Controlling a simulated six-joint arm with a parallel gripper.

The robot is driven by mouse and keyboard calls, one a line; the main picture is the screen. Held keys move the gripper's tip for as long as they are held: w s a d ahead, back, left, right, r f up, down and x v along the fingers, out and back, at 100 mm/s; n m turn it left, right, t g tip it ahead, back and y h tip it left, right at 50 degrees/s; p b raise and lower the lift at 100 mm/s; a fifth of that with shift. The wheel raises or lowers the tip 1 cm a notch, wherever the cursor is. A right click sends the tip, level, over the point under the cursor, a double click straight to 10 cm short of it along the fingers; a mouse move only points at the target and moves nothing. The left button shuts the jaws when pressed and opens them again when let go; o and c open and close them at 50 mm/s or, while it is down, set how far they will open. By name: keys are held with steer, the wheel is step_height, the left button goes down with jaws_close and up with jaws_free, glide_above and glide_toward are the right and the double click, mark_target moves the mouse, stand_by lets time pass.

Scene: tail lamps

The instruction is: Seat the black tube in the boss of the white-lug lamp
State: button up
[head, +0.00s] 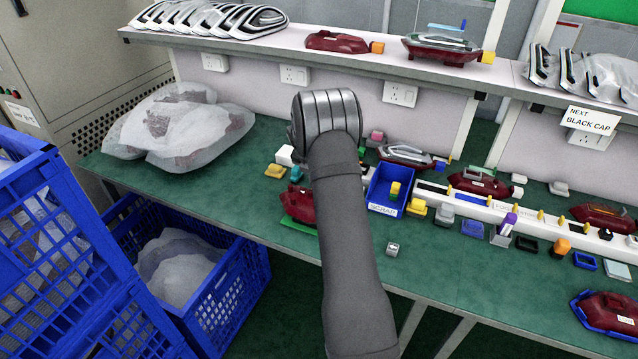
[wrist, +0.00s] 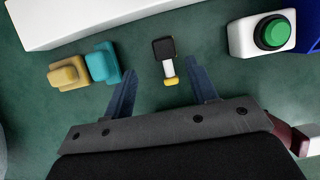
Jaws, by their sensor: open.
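In the wrist view, my gripper (wrist: 160,88) is open, its two blue fingers apart. Between and just beyond the fingertips is a small piece with a black square head, white shank and yellow end (wrist: 167,62); it looks like the black tube. No contact with the fingers shows. In the head view, my gripper is hidden behind my arm. A dark red lamp with a white lug (head: 478,183) lies on the bench at the right. In the wrist view, a dark red part with a white end (wrist: 290,138) shows partly at the right edge; I cannot tell which lamp it is.
In the wrist view, teal (wrist: 103,64) and yellow (wrist: 68,74) blocks lie left, and a white box with a green button (wrist: 262,33) stands right. In the head view, a blue scrap bin (head: 386,208) and a red lamp (head: 298,203) stand near my arm.

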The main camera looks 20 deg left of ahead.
steer(key=shift+d+x, duration=0.2)
steer(key=shift+x, duration=1.35)
steer(key=shift+d+x, duration=0.15)
steer(key=shift+x, duration=1.4)
steer(key=shift+w, duration=0.1)
steer(key=c, duration=1)
steer(key=shift+c, duration=0.2)
steer(key=shift+r, duration=0.1)
step_height(320, 180, up, 4)
steer(key=shift+d+r, duration=0.1)
steer(key=shift+r, duration=0.1)
steer(key=d+r, duration=0.2)
steer(key=d, duration=0.1)
steer(key=d+r, duration=0.2)
steer(key=d, duration=0.2)
steer(key=d+r, duration=0.2)
steer(key=d, duration=0.2)
steer(key=shift+s+d+r, duration=0.25)
